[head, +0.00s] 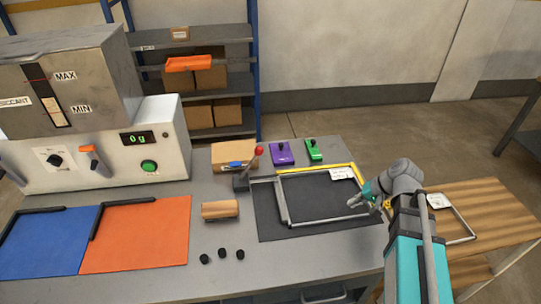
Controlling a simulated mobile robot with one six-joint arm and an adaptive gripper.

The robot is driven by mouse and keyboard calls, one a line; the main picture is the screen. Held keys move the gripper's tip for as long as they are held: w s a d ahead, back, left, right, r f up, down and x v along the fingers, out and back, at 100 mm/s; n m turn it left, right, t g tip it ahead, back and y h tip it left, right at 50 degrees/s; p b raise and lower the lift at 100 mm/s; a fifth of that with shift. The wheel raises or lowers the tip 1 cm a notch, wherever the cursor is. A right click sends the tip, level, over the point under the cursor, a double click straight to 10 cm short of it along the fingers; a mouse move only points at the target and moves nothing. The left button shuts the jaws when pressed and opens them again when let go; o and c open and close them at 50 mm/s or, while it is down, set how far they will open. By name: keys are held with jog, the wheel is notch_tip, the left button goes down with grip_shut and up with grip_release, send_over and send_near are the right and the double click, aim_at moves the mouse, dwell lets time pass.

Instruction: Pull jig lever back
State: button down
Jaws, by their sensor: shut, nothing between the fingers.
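The jig lever (250,164) stands at the back left corner of the jig, with a red ball knob on top and a dark base. The jig is a dark mat (269,224) with a metal frame (283,205) lying on it and a yellow bar (312,169) along its back edge. My gripper (357,203) is shut and empty at the right side of the frame, well to the right of the lever. I cannot tell if it touches the frame. My wrist hides part of the mat's right edge.
A cardboard box (233,152), a purple device (282,154) and a green device (313,151) stand behind the jig. A wooden-topped block (220,210) and small black knobs (222,254) lie left of it. A wooden table (490,205) with another frame is at right.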

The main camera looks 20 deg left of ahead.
jog(key=w+a+y+b, duration=0.1)
jog(key=a+b, duration=0.1)
jog(key=a, duration=0.1)
jog(key=w+a+y+b, duration=0.1)
jog(key=a+y, duration=0.1)
jog(key=a, duration=0.1)
jog(key=w+a+y+b, duration=0.2)
jog(key=a, duration=0.1)
jog(key=shift+w+a+g+b, duration=0.1)
jog(key=shift+a+g+b, duration=0.05)
jog(key=shift+g+b, duration=0.25)
jog(key=w+a+r+y+b, duration=0.1)
jog(key=a+y+b, duration=0.1)
jog(key=w+a+r+g+y+b, duration=0.1)
jog(key=a+y+b, duration=0.1)
jog(key=w+a+r+y+b, duration=0.1)
jog(key=w+a+y+b, duration=0.1)
jog(key=a, duration=0.1)
jog(key=shift+w+r+n+g+y, duration=0.1)
jog(key=shift+r+n+g+y, duration=0.05)
jog(key=shift+n+g+y, duration=0.2)
jog(key=shift+w+a+r+g+y+b, duration=0.25)
jog(key=shift+w+r+y+b, duration=0.1)
jog(key=shift+r+y+b, duration=0.15)
jog(key=shift+w+a+r+g+y+b, duration=0.1)
jog(key=shift+w+a+r+y+b, duration=0.25)
jog(key=shift+b, duration=0.2)
jog(key=shift+s+r, duration=0.1)
